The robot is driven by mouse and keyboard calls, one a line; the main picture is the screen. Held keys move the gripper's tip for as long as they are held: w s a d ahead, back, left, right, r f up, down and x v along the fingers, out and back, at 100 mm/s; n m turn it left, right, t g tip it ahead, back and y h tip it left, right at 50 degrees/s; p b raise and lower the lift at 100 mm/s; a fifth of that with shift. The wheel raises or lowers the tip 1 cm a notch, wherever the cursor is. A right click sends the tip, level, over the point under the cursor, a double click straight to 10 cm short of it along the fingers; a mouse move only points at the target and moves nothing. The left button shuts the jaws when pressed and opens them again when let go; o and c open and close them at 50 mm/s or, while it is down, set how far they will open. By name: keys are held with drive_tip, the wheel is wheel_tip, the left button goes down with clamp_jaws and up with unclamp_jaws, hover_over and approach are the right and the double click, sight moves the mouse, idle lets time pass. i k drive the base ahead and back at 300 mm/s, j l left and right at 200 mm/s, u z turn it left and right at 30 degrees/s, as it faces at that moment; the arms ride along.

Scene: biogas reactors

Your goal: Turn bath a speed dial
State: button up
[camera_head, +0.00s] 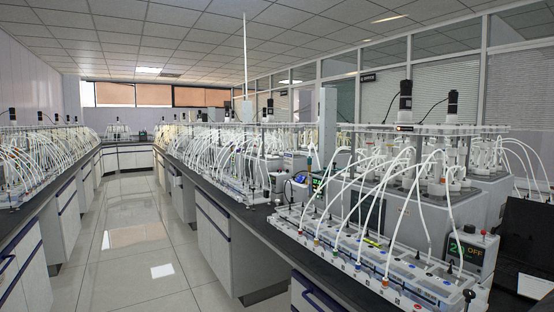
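A grey control box (472,249) stands at the right end of the near bench, with a lit green display reading about "20" and "OFF". A small dark knob (468,228) and a red-topped part (484,232) sit on its top edge. A second control unit with a green display (318,183) stands farther back, beside a grey bath housing. No readable label shows which one belongs to bath a. The dial's setting is too small to tell. My gripper is not in view.
A white rack with many curved tubes (365,255) runs along the near bench front. Grey baths with black stirrer motors (405,95) stand behind it. A dark laptop-like object (525,235) lies at the right edge. The tiled aisle (130,240) at left is clear.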

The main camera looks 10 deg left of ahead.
sight(469, 227)
drive_tip(key=i+j, duration=0.4)
drive_tip(key=j, duration=0.15)
drive_tip(key=i+j, duration=0.4)
drive_tip(key=j, duration=0.15)
drive_tip(key=i+j, duration=0.4)
drive_tip(key=j, duration=0.2)
drive_tip(key=i+j, duration=0.85)
drive_tip(key=j, duration=0.25)
drive_tip(key=l+z, duration=0.1)
drive_tip(key=z, duration=1.9)
